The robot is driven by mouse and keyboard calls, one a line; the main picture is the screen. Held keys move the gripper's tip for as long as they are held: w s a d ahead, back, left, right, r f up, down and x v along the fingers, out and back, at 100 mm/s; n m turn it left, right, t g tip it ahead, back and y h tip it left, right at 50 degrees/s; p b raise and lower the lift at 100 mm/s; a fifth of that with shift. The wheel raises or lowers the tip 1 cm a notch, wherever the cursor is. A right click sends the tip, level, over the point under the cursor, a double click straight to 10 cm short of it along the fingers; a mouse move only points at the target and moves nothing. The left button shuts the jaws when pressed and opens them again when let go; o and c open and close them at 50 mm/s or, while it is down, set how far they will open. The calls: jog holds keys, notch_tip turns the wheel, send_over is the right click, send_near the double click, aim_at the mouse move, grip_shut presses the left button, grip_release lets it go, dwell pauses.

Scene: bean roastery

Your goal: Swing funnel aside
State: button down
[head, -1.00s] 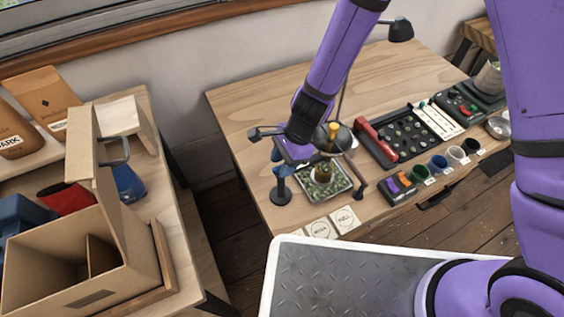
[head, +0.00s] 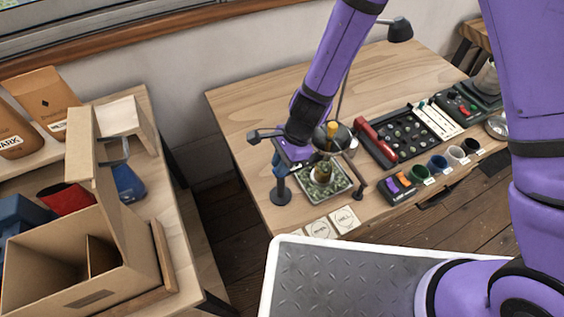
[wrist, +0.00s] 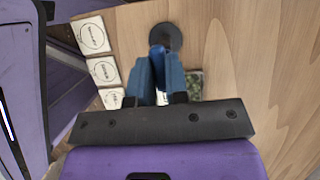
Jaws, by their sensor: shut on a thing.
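The funnel (head: 343,140) is a grey metal bowl with a yellow-topped piece standing in it. The funnel stand has a dark round base (head: 281,197), which also shows in the wrist view (wrist: 166,37). My gripper (head: 278,160) is just left of the funnel, over the base. In the wrist view its blue fingers (wrist: 158,58) are closed together on a narrow part of the stand; the exact contact is hidden. My purple wrist covers the link to the funnel.
Square label cards (head: 330,224) lie at the table's near edge. A shelf with an open cardboard box (head: 50,265) stands left. The table's back left is clear.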

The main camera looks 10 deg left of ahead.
jog(key=n+g+h, duration=0.1)
jog(key=n, duration=0.3)
jog(key=shift+a+f, duration=0.1)
jog(key=n+h, duration=0.1)
jog(key=n, duration=0.1)
jog(key=n+g, duration=0.1)
jog(key=n, duration=0.1)
jog(key=shift+n+h, duration=0.4)
jog(key=n+h, duration=0.2)
jog(key=n, duration=0.3)
jog(key=shift+s+a, duration=0.1)
jog(key=shift+n+t+h, duration=0.4)
jog(key=shift+n+h, duration=0.3)
jog(key=shift+n, duration=1.1)
jog(key=shift+s, duration=0.1)
jog(key=c, duration=1.1)
grip_release()
jog(key=shift+w+f, duration=0.1)
jog(key=shift+w, duration=0.15)
